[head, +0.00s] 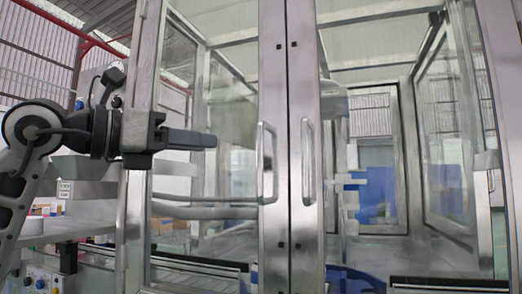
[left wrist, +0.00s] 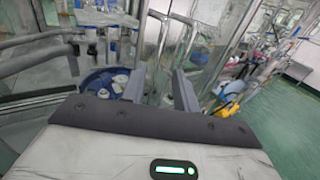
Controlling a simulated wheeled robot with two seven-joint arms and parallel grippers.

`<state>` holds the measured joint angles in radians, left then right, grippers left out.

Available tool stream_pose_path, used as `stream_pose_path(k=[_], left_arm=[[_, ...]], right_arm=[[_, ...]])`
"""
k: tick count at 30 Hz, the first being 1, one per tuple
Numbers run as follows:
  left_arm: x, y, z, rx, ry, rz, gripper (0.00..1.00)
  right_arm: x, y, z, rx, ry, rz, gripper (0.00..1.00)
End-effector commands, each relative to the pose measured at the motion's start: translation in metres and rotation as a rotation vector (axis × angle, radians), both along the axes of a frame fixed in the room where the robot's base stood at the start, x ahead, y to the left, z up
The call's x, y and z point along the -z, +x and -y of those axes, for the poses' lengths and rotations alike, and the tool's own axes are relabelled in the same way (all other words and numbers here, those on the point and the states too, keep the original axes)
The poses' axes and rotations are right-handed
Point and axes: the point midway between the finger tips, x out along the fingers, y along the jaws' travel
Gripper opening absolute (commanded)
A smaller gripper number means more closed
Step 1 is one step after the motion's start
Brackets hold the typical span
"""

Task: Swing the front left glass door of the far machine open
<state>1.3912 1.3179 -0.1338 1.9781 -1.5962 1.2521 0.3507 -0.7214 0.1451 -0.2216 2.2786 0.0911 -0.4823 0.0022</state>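The front left glass door (head: 271,70) is a metal-framed pane; it looks shut, its edge meeting the right door (head: 304,80). Its upright bar handle (head: 262,163) is on the frame near that edge. My left gripper (head: 213,141) is in front of the left door, fingers pointing right, with its tips a short way left of the handle. In the left wrist view, the two fingers (left wrist: 158,80) stand apart with a gap and nothing gripped between them. A metal bar, possibly the handle, shows beyond the fingertips. My right gripper is in neither view.
The right door has a matching handle (head: 308,162) close beside the left one. A shelf with small goods (head: 80,225) stands at the left. A blue round part (left wrist: 105,80) shows behind the glass. Green floor (left wrist: 270,110) is open at the right of the wrist view.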

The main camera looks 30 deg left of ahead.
Motion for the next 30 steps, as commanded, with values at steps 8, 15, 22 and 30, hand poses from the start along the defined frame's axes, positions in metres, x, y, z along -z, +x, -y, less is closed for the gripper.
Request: stream_pose_path(k=[8, 15, 22, 30], left_arm=[[-0.003, 0.059, 0.023, 0.006, -0.002, -0.002, 0.30], [-0.002, 0.099, 0.038, 0.005, -0.002, -0.002, 0.30], [-0.001, 0.116, 0.043, 0.003, 0.000, 0.001, 0.30], [0.000, 0.117, 0.044, 0.002, 0.000, 0.000, 0.30]], right_arm=[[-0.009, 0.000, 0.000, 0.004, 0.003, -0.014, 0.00], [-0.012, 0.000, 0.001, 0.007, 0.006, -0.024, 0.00], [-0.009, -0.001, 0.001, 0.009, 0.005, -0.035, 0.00], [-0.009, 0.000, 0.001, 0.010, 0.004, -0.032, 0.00]])
